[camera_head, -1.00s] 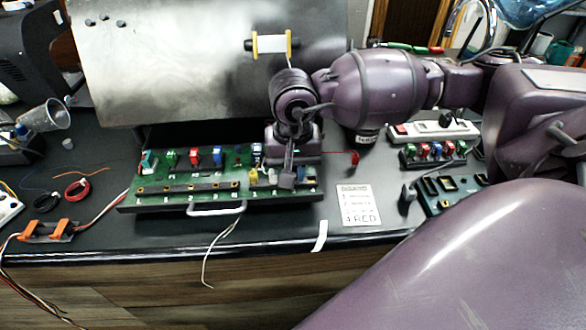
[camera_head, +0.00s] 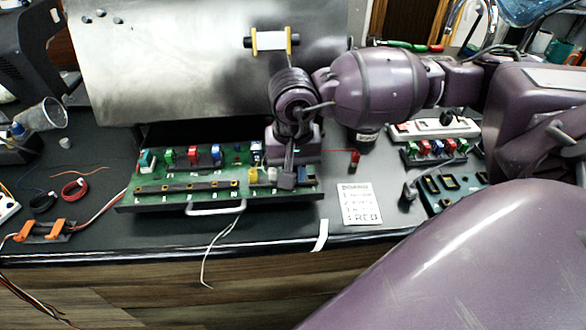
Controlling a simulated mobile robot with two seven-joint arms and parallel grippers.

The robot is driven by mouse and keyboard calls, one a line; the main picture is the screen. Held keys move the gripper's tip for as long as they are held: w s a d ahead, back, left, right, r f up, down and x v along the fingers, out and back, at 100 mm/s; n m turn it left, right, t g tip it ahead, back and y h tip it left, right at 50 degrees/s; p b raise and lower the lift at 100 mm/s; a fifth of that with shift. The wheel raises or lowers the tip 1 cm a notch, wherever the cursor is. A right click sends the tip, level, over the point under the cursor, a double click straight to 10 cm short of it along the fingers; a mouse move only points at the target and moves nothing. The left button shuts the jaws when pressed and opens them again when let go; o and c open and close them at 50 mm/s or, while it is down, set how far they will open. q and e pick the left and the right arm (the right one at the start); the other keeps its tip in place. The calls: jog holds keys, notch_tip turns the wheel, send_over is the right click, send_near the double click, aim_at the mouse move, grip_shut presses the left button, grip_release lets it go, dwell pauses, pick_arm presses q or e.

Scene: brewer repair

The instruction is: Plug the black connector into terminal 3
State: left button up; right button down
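The green circuit board (camera_head: 190,203) lies on the dark bench with a row of coloured connectors along its back, including green (camera_head: 169,157), red (camera_head: 193,156) and blue (camera_head: 216,153) ones. My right gripper (camera_head: 287,180) points down over the right end of the board, close to its sockets. Its fingers are small and dark, so I cannot tell whether they are open or hold anything. I cannot make out the black connector for certain; the gripper and wrist hide that part of the board. The terminal numbers are too small to read. My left gripper is out of view.
A white label card (camera_head: 359,204) lies right of the board. A red connector on a wire (camera_head: 354,156) lies behind it. A rack of coloured connectors (camera_head: 435,149) and a power strip (camera_head: 435,129) are at the right. A metal panel (camera_head: 190,60) stands behind. Orange clamps (camera_head: 42,231) hold wires at the left.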

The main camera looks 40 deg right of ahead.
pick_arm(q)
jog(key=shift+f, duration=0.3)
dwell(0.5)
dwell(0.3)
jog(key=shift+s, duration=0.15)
pick_arm(e)
jog(key=c, duration=1)
grip_release()
notch_tip(320, 180, up, 3)
jog(key=shift+r, duration=0.1)
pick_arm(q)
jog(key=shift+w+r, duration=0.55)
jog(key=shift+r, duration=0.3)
pick_arm(e)
notch_tip(320, 180, up, 8)
jog(key=shift+f, duration=0.2)
